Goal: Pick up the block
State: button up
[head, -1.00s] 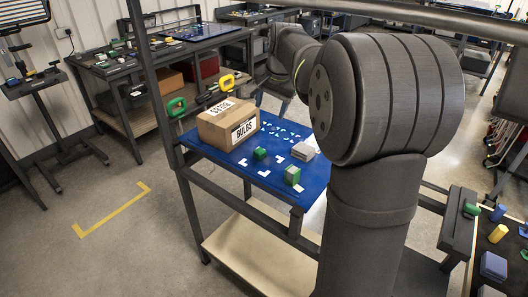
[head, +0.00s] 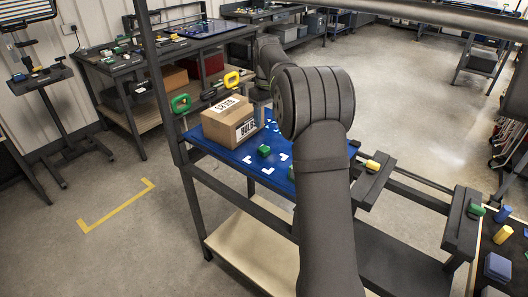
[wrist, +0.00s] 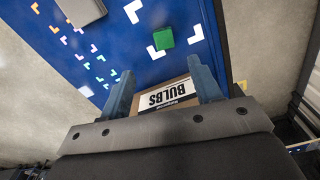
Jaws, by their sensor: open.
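A small green block (head: 264,151) sits on the blue tabletop (head: 232,167), near the right side of the cardboard box. It also shows in the wrist view (wrist: 164,38), beside a white corner mark and beyond my fingertips. My gripper (wrist: 160,66) is open, with its two blue-grey fingers apart and nothing held between them. The cardboard box (wrist: 170,93) labelled BULBS shows behind and between the fingers. In the head view my arm hides the gripper.
The box (head: 230,122) stands at the table's left, with green (head: 181,103) and yellow (head: 232,80) handles behind it. A grey block (wrist: 82,10) lies at the wrist view's top left. A yellow piece (head: 373,165) sits on a dark stand at right.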

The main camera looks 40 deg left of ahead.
send_over(266, 149)
jog(key=f, duration=0.7)
jog(key=shift+w+f, duration=0.2)
jog(key=f, duration=0.5)
jog(key=shift+s+f, duration=0.3)
jog(key=c, duration=1.1)
